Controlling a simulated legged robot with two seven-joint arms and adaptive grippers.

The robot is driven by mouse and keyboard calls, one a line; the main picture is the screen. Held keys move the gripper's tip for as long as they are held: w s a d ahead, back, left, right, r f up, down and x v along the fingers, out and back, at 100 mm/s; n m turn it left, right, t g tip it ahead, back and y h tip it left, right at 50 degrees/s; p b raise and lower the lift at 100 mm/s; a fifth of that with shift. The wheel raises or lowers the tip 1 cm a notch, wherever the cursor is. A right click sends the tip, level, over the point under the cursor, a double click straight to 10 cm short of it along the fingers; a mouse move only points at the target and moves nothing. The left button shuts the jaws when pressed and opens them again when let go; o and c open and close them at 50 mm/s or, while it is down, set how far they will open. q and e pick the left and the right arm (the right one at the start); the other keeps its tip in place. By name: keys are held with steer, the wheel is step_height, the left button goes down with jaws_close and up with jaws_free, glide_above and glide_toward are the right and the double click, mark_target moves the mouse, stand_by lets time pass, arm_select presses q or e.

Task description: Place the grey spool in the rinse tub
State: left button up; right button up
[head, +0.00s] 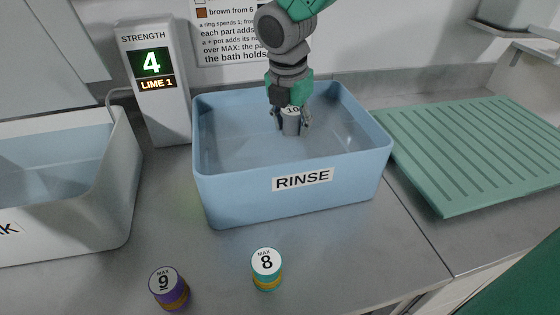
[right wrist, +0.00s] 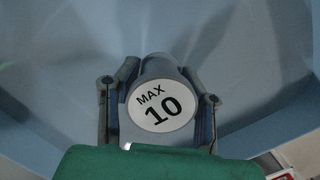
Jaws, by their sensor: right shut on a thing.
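The grey spool (head: 291,124), with a white top marked 10, is held upright by my right gripper (head: 291,119). In the right wrist view the grey spool (right wrist: 161,98) shows its white top reading MAX 10, with the fingers of my right gripper (right wrist: 159,105) on both sides of it. The spool is inside the outline of the blue rinse tub (head: 285,200), whose front label reads RINSE. I cannot tell whether the spool touches the tub floor. My left gripper is not in view.
A purple spool marked 9 (head: 169,289) and a teal and yellow spool marked 8 (head: 266,268) stand in front of the tub. A strength display (head: 155,80) reads 4, LIME 1. A white-walled tub (head: 110,210) stands left, a green ribbed board (head: 470,150) right.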

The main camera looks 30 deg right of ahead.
glide_above(293, 156)
steer(key=s, duration=0.2)
step_height(293, 156, down, 6)
steer(key=shift+s+b, duration=0.15)
steer(key=shift+b, duration=0.25)
steer(key=shift+a+f, duration=0.2)
steer(key=shift+f, duration=0.4)
steer(key=shift+a+f, duration=0.15)
steer(key=shift+f, duration=0.4)
steer(key=shift+a+f, duration=0.15)
steer(key=shift+a, duration=0.3)
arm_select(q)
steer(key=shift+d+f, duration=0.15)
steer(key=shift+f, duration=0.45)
arm_select(e)
steer(key=shift+d, duration=0.1)
